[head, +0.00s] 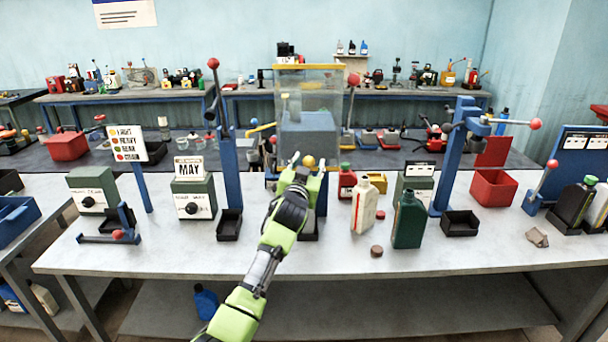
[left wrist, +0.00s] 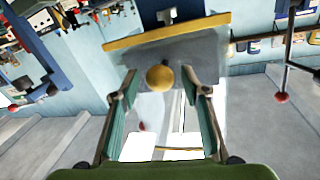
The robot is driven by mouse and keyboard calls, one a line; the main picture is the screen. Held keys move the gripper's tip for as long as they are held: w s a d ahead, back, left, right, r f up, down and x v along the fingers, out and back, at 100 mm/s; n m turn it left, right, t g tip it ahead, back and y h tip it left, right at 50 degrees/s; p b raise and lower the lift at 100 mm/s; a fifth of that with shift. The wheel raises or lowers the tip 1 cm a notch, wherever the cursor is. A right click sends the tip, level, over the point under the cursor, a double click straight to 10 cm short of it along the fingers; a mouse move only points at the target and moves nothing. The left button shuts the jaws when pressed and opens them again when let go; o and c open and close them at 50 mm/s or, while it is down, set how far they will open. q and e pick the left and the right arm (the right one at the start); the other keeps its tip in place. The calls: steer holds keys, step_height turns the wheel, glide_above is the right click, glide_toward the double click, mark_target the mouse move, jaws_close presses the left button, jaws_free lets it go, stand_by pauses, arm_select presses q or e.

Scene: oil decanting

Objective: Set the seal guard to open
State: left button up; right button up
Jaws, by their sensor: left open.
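The seal guard (head: 308,92) is a clear box-like cover with a yellow edge, at the middle of the table around a grey-blue block (head: 307,135). A yellow ball knob (head: 308,160) is at its lower front. My left gripper (head: 307,170) is open in front of it, with the knob between or just beyond its fingertips. In the left wrist view the knob (left wrist: 160,78) shows centred between the two spread fingers, with a gap on each side. A yellow bar (left wrist: 167,31) shows beyond it. Whether the knob is at fingertip depth is unclear. My right gripper is not in view.
A red-topped lever on a blue post (head: 230,165) stands left of the guard. A cream bottle (head: 364,207), a green bottle (head: 409,222) and a small red bottle (head: 347,183) stand close on the right. A brown cap (head: 376,251) lies near the front edge.

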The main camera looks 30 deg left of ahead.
arm_select(q)
steer(key=v, duration=1)
steer(key=shift+s, duration=0.35)
steer(key=shift+d+r, duration=0.1)
